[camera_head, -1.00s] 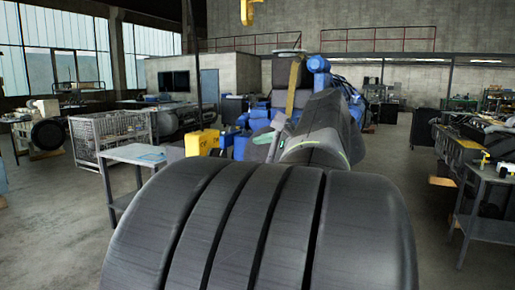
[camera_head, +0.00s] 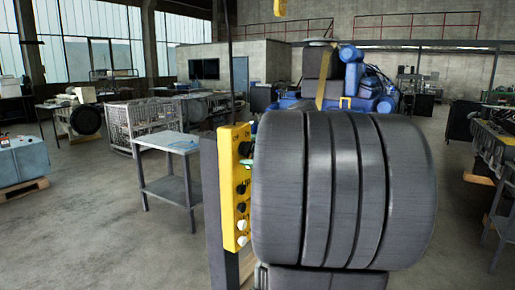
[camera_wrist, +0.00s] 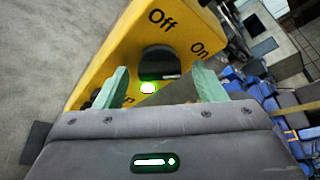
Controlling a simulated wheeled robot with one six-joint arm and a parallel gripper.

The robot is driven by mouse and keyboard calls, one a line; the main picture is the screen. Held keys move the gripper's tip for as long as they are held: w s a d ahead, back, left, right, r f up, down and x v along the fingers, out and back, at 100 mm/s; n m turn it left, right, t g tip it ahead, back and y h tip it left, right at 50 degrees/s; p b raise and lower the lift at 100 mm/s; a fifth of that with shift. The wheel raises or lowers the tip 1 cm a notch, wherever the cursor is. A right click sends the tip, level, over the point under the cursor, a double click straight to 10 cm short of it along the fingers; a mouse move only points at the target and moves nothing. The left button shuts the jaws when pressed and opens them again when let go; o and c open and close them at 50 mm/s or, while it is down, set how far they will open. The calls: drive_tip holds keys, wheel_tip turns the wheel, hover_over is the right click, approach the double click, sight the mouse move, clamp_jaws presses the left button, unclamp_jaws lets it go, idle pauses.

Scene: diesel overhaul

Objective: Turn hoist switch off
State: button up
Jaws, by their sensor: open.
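I cannot tell the knob's setting. My gripper (camera_wrist: 160,75) is open, its green fingers to either side of the knob. Contact is unclear. My arm hides most of the gripper in the head view.
A grey metal table (camera_head: 168,146) stands behind and left of the box. A wire cage (camera_head: 135,120) is further back. A blue engine (camera_head: 370,92) is behind my arm. Open floor lies to the left.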

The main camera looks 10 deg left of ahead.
drive_tip(key=shift+w+a, duration=0.1)
drive_tip(key=shift+a, duration=0.1)
drive_tip(key=c, duration=1)
drive_tip(key=shift+f, duration=0.1)
